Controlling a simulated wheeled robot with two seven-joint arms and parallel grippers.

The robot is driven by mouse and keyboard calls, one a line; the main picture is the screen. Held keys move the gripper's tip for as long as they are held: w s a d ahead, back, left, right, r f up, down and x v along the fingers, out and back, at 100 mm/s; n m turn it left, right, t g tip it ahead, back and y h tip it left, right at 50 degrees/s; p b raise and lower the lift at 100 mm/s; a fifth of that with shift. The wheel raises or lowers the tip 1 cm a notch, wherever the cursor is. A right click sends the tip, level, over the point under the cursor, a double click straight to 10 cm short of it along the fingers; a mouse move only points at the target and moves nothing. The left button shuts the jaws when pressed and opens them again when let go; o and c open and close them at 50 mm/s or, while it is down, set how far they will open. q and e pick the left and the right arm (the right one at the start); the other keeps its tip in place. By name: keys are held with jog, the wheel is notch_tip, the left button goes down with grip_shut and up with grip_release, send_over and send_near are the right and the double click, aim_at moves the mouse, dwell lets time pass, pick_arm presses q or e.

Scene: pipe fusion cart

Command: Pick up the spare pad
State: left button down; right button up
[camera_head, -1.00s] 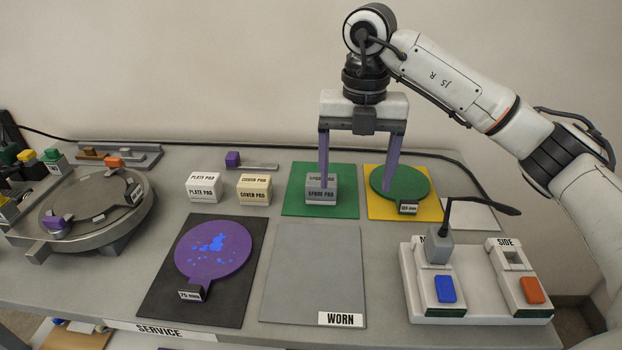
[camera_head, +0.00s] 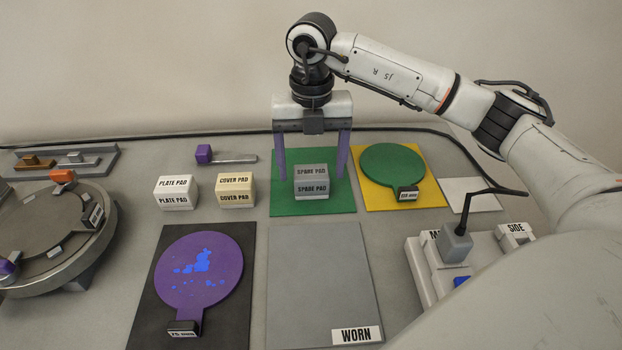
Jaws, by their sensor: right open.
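The spare pad (camera_head: 311,182) is a small grey block labelled SPARE PAD. It sits on the green mat (camera_head: 285,202) at the back middle of the bench. My right gripper (camera_head: 312,178) is open above and behind the pad. Its two purple fingers reach down on the left and right of the pad, with gaps between. Whether the fingertips are level with the pad in depth is hard to tell. My left gripper is not in view.
Left of the pad stand the cover pad (camera_head: 235,190) and plate pad (camera_head: 176,192). A green disc (camera_head: 390,170) lies on a yellow mat to the right. The grey WORN mat (camera_head: 320,275) is bare. A purple disc (camera_head: 200,270) lies on a black mat.

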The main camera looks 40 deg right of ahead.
aim_at(311, 171)
notch_tip(311, 171, down, 4)
jog(key=shift+w+r, duration=0.15)
jog(key=shift+r, duration=0.1)
jog(key=c, duration=1.2)
jog(key=shift+o, duration=0.2)
jog(key=shift+r, duration=0.1)
notch_tip(311, 171, up, 10)
jog(key=shift+f+b, duration=0.1)
jog(key=shift+b, duration=0.2)
